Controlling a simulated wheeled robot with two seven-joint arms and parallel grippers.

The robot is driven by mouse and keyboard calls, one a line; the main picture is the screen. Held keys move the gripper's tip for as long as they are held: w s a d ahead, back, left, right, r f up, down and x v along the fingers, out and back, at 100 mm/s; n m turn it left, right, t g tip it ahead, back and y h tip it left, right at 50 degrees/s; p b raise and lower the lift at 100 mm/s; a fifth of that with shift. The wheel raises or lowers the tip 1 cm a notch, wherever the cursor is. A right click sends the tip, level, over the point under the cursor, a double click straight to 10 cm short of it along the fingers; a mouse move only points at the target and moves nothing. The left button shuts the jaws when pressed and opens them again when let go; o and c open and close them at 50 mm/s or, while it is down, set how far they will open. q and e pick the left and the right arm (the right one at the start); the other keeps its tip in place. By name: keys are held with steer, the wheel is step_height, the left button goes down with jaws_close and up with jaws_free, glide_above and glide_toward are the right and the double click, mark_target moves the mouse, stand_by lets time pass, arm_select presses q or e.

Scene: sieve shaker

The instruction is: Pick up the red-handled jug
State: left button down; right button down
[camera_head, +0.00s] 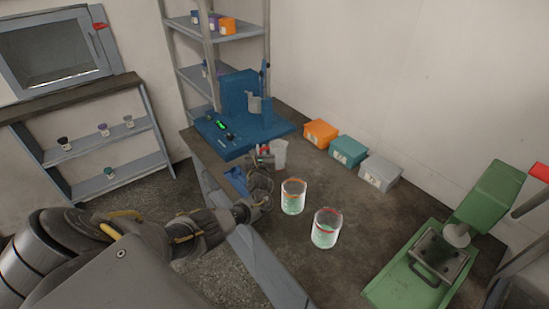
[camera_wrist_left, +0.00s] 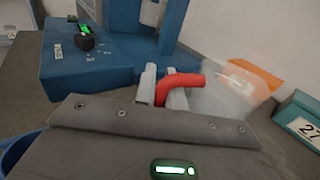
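The red-handled jug (camera_head: 279,153) is a pale, translucent vessel on the dark bench, just in front of the blue machine. Its body also shows in the left wrist view (camera_wrist_left: 232,92), with the red handle (camera_wrist_left: 188,82) reaching left from it. My left gripper (camera_head: 262,158) is at the handle side of the jug. In the left wrist view its two pale fingers (camera_wrist_left: 162,90) stand close on either side of the handle, with no clear gap, so it looks shut on it. The jug seems to rest on the bench. My right gripper is not in view.
The blue machine (camera_head: 225,141) stands right behind the jug. Clear beakers with an orange rim (camera_head: 293,197) and a red rim (camera_head: 325,229) stand nearer. Orange (camera_head: 320,133), teal (camera_head: 348,150) and grey (camera_head: 380,172) boxes line the wall. A green device (camera_head: 405,287) is at right.

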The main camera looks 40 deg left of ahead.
arm_select(q)
steer(key=shift+r, duration=0.25)
stand_by(0.3)
steer(key=shift+r+p, duration=0.35)
steer(key=shift+r, duration=0.5)
steer(key=s+a+r, duration=0.6)
steer(key=s+r, duration=0.4)
steer(key=s, duration=0.2)
steer(key=shift+s+r, duration=0.25)
steer(key=shift+r, duration=0.1)
steer(key=shift+s, duration=0.1)
steer(key=shift+d+r, duration=0.1)
